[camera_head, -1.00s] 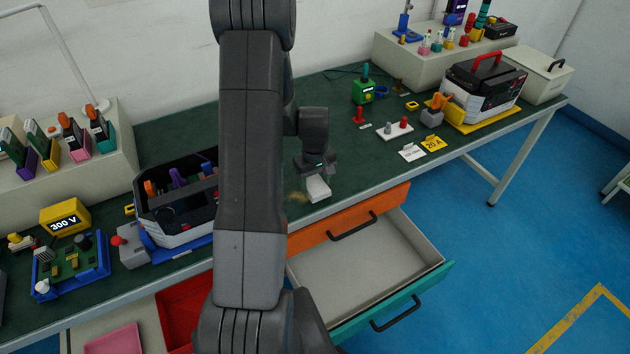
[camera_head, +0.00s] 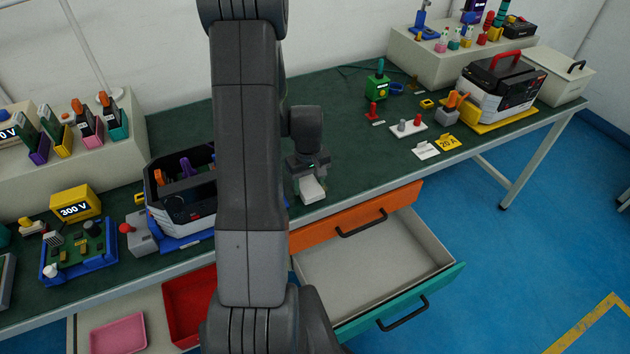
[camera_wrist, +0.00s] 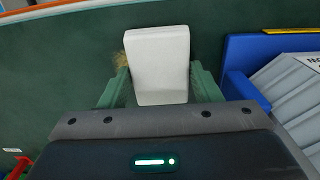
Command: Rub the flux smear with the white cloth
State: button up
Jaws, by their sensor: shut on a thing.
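My gripper (camera_head: 310,180) is low over the green bench top near its front edge, above the orange drawer front. It is shut on the white cloth (camera_head: 312,190), a small pale block-like pad. In the wrist view the cloth (camera_wrist: 158,62) sits between the green fingers, against or just above the bench; I cannot tell which. The flux smear (camera_wrist: 120,60) shows as a small brownish-yellow patch at the cloth's left edge in the wrist view, partly hidden by the cloth and finger. In the head view I cannot make out the smear now.
A black and white tester on a blue base (camera_head: 185,205) stands left of my gripper. A white plate with pegs (camera_head: 408,128) and label cards (camera_head: 426,150) lie to the right. Below, an open teal-fronted drawer (camera_head: 400,310) juts out.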

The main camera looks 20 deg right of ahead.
aim_at(326, 185)
jog(key=shift+s+a+f+b, duration=0.1)
jog(key=shift+a+b, duration=0.1)
jog(key=shift+a, duration=0.6)
jog(key=shift+s+a+b, duration=0.1)
jog(key=shift+a+b, duration=0.05)
jog(key=shift+a, duration=0.6)
jog(key=shift+s+a, duration=0.15)
jog(key=shift+a, duration=0.1)
jog(key=shift+d, duration=0.15)
jog(key=shift+w+d+r, duration=0.25)
jog(key=shift+d, duration=0.4)
jog(key=shift+w+d+f+b, duration=0.15)
jog(key=shift+d+b, duration=0.2)
jog(key=shift+d, duration=1.5)
jog(key=shift+w+d+f+b, duration=0.15)
jog(key=shift+d+b, duration=0.15)
jog(key=shift+d, duration=1.5)
